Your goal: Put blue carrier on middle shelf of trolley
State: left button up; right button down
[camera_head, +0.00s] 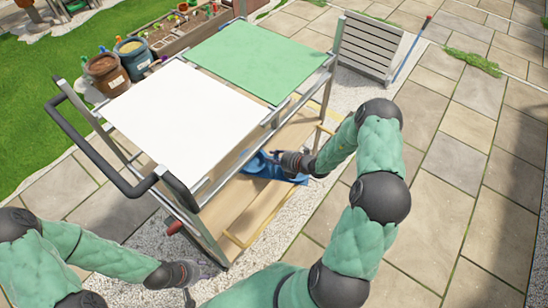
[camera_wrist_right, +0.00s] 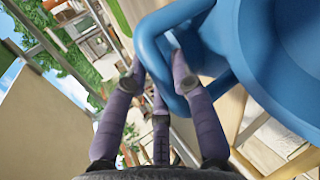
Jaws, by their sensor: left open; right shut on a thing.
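The blue carrier (camera_head: 262,168) is at the open side of the trolley (camera_head: 205,236), below the tabletop and partly hidden by it. My right gripper (camera_head: 290,163) is shut on it. In the right wrist view, the fingers (camera_wrist_right: 165,85) close around the handle of the blue carrier (camera_wrist_right: 275,45). The wooden middle shelf (camera_head: 240,200) shows beneath the top. The carrier overlaps this shelf in the picture; I cannot tell whether it touches it. My left gripper (camera_head: 198,280) is open and empty, low in front of the trolley.
The trolley top has a white panel (camera_head: 180,110) and a green panel (camera_head: 262,55). A black handle (camera_head: 110,170) juts out at its left end. Pots (camera_head: 107,72) and a planter box (camera_head: 185,30) stand behind. A slatted grey panel (camera_head: 368,45) stands at the right. Paving at right is clear.

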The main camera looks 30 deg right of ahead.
jog(key=shift+f, duration=0.2)
jog(key=c, duration=1)
grip_release()
jog(key=shift+f, duration=0.1)
jog(key=shift+c, duration=0.2)
jog(key=shift+r, duration=0.35)
jog(key=p+v, duration=0.4)
jog(key=v, duration=0.8)
jog(key=shift+r+p, duration=0.25)
jog(key=shift+p, duration=0.1)
